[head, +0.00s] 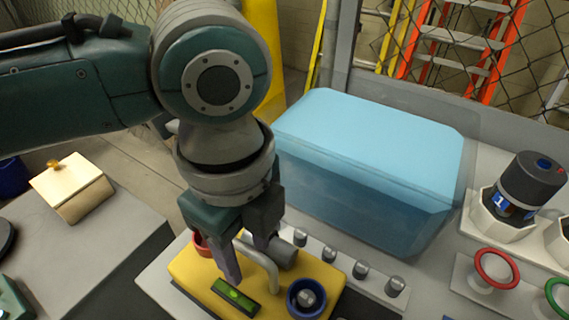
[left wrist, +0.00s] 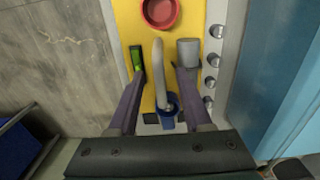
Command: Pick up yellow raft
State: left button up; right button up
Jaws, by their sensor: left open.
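The yellow raft (head: 188,272) lies on a light grey base in the lower middle of the head view. It carries a silver arched handle (head: 266,268), a green level (head: 236,296), a grey cylinder (head: 284,254), a red ring (head: 202,245) and a blue ring (head: 306,298). My left gripper (head: 250,262) points down over the raft, open. In the left wrist view, its fingers (left wrist: 158,75) stand on either side of the handle, with gaps on both sides. The gripper and arm hide part of the raft in the head view.
A clear tank of blue water (head: 370,140) stands behind and right of the raft. A row of grey knobs (head: 360,270) lines the raft's right side.

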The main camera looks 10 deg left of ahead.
pick_arm(q)
jog(key=shift+c, duration=0.3)
grip_shut()
jog(key=shift+r, duration=0.1)
dwell(0.9)
